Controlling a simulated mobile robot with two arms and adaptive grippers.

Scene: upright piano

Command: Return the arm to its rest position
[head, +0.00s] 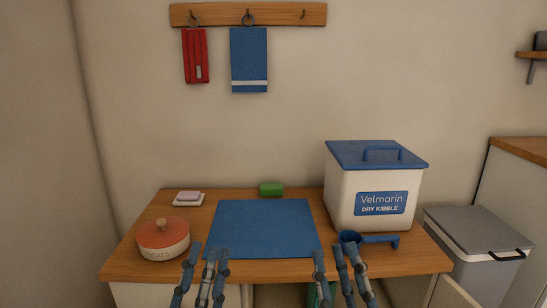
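My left gripper (207,251) is at the front edge of the wooden table, between the red-lidded pot and the front left of the blue mat. Its fingers are spread apart with nothing between them. My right gripper (334,252) is at the table's front edge, near the front right corner of the mat and just in front of the blue scoop. Its fingers are also apart and empty. Both grippers point up in the picture, away from me. I cannot tell their exact height over the table.
A grey-lidded bin (473,232) stands right. Towels hang above.

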